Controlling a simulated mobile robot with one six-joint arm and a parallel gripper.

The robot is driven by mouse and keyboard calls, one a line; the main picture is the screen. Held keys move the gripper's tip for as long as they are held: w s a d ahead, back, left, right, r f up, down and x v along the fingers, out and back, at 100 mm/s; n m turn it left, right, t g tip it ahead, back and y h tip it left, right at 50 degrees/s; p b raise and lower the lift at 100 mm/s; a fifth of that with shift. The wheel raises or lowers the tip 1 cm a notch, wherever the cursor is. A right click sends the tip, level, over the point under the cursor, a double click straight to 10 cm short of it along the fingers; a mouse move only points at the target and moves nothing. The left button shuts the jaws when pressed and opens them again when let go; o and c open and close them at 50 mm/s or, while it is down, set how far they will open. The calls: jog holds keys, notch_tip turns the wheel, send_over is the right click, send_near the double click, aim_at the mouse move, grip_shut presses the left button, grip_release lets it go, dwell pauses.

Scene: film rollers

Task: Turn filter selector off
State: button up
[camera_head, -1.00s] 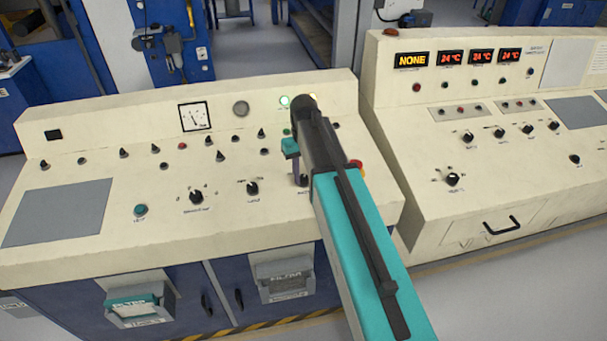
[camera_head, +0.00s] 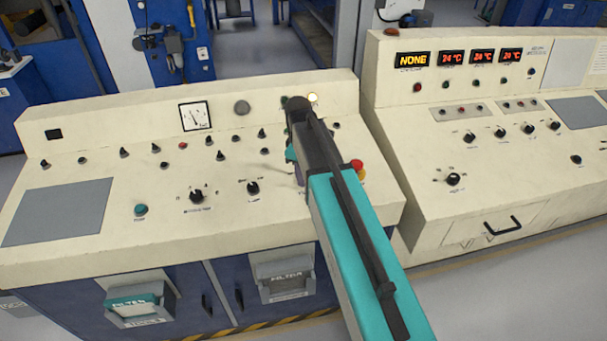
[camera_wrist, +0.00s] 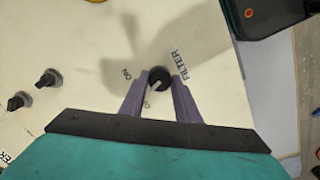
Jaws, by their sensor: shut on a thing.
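The filter selector is a small round black knob (camera_wrist: 158,79) on the cream panel in the wrist view, with a pale pointer mark on its lower part. The word FILTER is printed beside it, ON to its upper left, and another partly covered label below. My gripper (camera_wrist: 159,84) has its two purple fingers on either side of the knob, shut on it. In the head view my gripper (camera_head: 299,176) is at the right part of the left console (camera_head: 120,253), mostly hidden behind my arm, and the knob is hidden there.
A red emergency button (camera_head: 357,165) sits just right of my arm. Other black knobs, such as one on the left (camera_head: 253,188), stand nearby. A second console (camera_head: 420,180) with red displays stands to the right.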

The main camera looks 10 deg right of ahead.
jog(key=shift+n, duration=1.4)
jog(key=o, duration=1)
jog(key=shift+o, duration=0.2)
jog(key=shift+r, duration=0.2)
notch_tip(320, 180, up, 13)
jog(key=a+b, duration=0.1)
jog(key=b, duration=0.2)
jog(key=shift+s+a+r, duration=0.15)
jog(key=shift+s+r, duration=0.05)
jog(key=shift+s, duration=0.2)
